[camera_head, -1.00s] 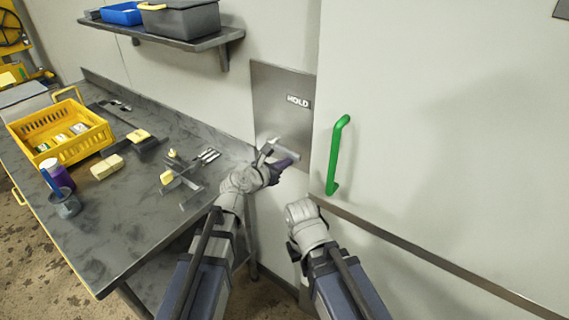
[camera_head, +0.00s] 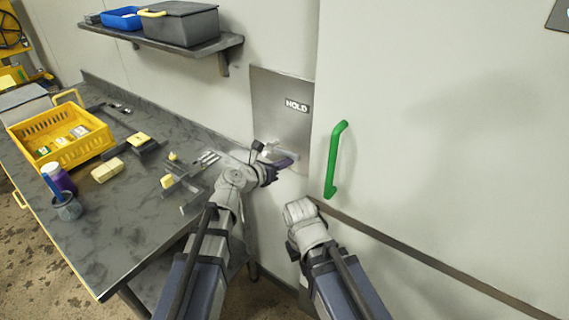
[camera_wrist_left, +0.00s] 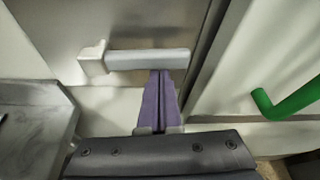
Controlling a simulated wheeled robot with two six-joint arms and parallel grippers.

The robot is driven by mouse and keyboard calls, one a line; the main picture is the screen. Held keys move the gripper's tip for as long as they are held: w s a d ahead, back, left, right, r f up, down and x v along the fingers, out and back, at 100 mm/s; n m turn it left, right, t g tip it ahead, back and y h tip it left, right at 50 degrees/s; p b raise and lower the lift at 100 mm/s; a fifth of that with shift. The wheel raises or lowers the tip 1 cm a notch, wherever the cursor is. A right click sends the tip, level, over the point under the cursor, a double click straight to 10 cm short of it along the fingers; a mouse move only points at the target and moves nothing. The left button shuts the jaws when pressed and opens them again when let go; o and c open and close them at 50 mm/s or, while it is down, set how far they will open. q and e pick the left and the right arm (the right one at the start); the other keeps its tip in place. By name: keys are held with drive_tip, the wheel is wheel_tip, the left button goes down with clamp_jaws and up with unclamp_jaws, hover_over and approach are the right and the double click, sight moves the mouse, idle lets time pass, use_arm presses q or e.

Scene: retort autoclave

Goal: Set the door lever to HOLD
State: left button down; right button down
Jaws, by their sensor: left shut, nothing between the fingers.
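The door lever (camera_wrist_left: 150,60) is a pale grey bar on a metal plate (camera_head: 280,95) beside the large white door. In the left wrist view it lies nearly horizontal, with its pivot block at the left end. A HOLD label (camera_head: 297,105) sits on the plate above the lever. My left gripper (camera_wrist_left: 160,76) has purple fingers, shut and empty, just below the right part of the bar. I cannot tell whether they touch it. In the head view the left gripper (camera_head: 286,162) partly covers the lever. My right arm is low at centre; its fingers are hidden.
A green door handle (camera_head: 335,160) stands out to the right of the plate. The workbench (camera_head: 130,235) at left holds a yellow crate (camera_head: 95,145), cups and small tools. A wall shelf (camera_head: 222,42) with bins is above.

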sight(283, 152)
use_arm(q)
wheel_tip(283, 152, up, 2)
drive_tip(key=shift+w+a+r+n+h+p, duration=0.15)
drive_tip(key=shift+n+h+p, duration=0.25)
drive_tip(key=shift+n+p, duration=0.5)
drive_tip(key=shift+r, duration=0.3)
drive_tip(key=shift+w+a+r+p, duration=0.1)
drive_tip(key=shift+r+p, duration=0.4)
drive_tip(key=shift+p, duration=0.05)
drive_tip(key=shift+w+a+r+n+g+h+p, duration=0.25)
drive_tip(key=shift+r+n+g+h+p, duration=0.1)
drive_tip(key=shift+r+n, duration=0.3)
drive_tip(key=shift+w+a+r+p, duration=0.4)
drive_tip(key=shift+a+r+p, duration=0.25)
drive_tip(key=shift+r+p, duration=0.15)
drive_tip(key=shift+w+a, duration=0.1)
drive_tip(key=shift+w, duration=0.1)
